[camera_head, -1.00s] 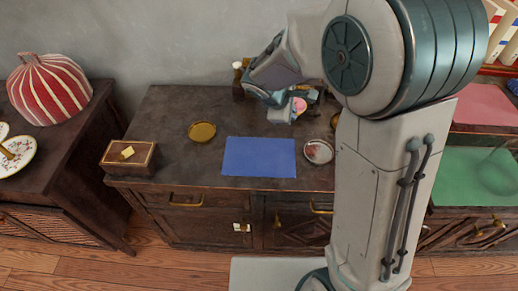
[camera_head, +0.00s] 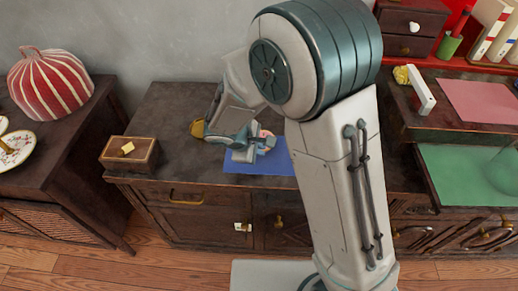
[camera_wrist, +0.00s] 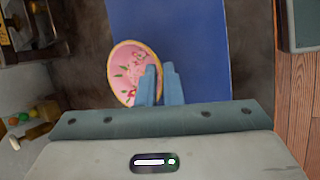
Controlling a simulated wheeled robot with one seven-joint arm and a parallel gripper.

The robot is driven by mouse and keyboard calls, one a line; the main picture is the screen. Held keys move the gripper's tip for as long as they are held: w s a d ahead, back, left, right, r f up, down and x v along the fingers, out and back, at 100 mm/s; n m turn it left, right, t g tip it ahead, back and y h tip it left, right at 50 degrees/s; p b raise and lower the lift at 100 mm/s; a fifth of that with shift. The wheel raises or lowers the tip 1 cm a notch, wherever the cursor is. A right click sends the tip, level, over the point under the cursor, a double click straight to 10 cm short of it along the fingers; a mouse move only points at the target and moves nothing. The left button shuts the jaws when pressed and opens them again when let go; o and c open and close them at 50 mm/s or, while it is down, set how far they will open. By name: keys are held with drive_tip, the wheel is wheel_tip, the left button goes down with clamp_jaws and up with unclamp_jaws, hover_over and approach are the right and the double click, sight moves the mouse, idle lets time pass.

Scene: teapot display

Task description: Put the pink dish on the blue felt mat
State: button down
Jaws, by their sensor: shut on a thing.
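The pink dish (camera_wrist: 124,68) has a floral pattern and a gold rim in the wrist view. My gripper (camera_wrist: 160,72) is shut on its edge, with the blue fingers at the dish's right side. In the head view a bit of the pink dish (camera_head: 267,135) shows beside my gripper (camera_head: 258,145). The blue felt mat (camera_head: 262,168) lies flat on the dark cabinet top, partly covered by my arm. The mat also fills the middle of the wrist view (camera_wrist: 200,45). The dish is over or beside the mat's edge; I cannot tell its height.
A green mat (camera_head: 460,172) and a pink mat (camera_head: 480,102) lie at the right.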

drive_tip(key=c, duration=1.6)
unclamp_jaws()
drive_tip(key=shift+r, duration=0.2)
drive_tip(key=p+v, duration=0.2)
drive_tip(key=v, duration=1)
drive_tip(key=s+d+r+m+g+y, duration=0.1)
drive_tip(key=s+d+r+m, duration=0.1)
drive_tip(key=s+d+m, duration=0.2)
drive_tip(key=s+d+r+m+y, duration=0.1)
drive_tip(key=s+d+m, duration=0.3)
drive_tip(key=d, duration=0.6)
drive_tip(key=s+d+r+m+g+y, duration=0.1)
drive_tip(key=s+d+r+m+y, duration=0.1)
drive_tip(key=d+m, duration=0.5)
drive_tip(key=shift+s+r+g+y, duration=0.15)
drive_tip(key=shift+s+y, duration=0.1)
drive_tip(key=shift+s, duration=0.25)
drive_tip(key=shift+s+r+g+y, duration=0.15)
drive_tip(key=shift+s+r+y, duration=0.1)
drive_tip(key=shift+s, duration=0.25)
